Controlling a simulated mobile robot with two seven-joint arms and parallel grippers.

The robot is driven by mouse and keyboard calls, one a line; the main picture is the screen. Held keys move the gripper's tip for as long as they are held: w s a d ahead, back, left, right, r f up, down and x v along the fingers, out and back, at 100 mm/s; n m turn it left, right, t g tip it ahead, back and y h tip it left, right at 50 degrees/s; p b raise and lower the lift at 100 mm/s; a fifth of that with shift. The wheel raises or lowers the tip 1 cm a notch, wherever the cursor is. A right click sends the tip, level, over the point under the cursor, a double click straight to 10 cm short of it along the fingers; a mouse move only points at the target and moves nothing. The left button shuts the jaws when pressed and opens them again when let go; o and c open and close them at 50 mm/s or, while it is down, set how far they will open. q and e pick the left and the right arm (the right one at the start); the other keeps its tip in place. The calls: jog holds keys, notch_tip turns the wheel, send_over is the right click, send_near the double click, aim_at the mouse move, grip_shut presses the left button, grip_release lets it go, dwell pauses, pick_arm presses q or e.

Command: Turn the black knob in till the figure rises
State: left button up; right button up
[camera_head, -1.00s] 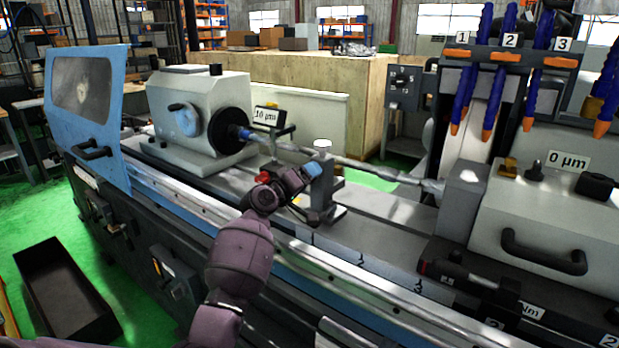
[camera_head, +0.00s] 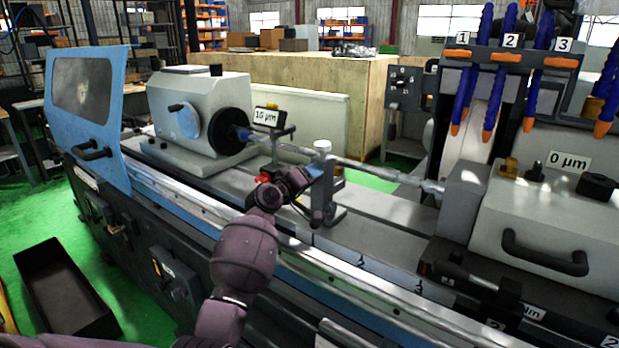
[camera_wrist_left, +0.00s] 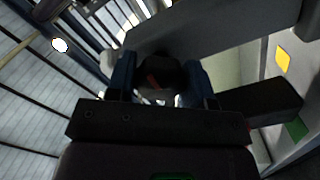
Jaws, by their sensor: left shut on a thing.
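The black knob (camera_wrist_left: 158,72) is a dark round shape between the two blue fingers of my left gripper (camera_wrist_left: 165,82) in the left wrist view. The gripper is shut on it. In the head view my left gripper (camera_head: 316,194) is at the front of the grey steady rest (camera_head: 333,198), and the knob is mostly hidden there. A small display (camera_head: 266,117) stands behind the gripper, over the long workpiece. It shows a figure in µm, seemingly in the teens, but the digits are too small to be sure. My right gripper is not in view.
The thin shaft (camera_head: 375,170) runs from the headstock (camera_head: 200,115) to the tailstock (camera_head: 465,200) behind my gripper. A second display reads 0 µm (camera_head: 569,161) at the right. Blue coolant hoses (camera_head: 495,75) hang at the upper right. A black bin (camera_head: 65,290) is on the floor.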

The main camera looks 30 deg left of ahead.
pick_arm(q)
jog(key=shift+f+m+b, duration=0.2)
jog(key=shift+m+b, duration=0.4)
jog(key=shift+m, duration=0.3)
jog(key=shift+m+b, duration=0.45)
jog(key=shift+m, duration=0.95)
jog(key=shift+r+m+b, duration=0.1)
jog(key=shift+m+b, duration=0.2)
jog(key=shift+m, duration=0.8)
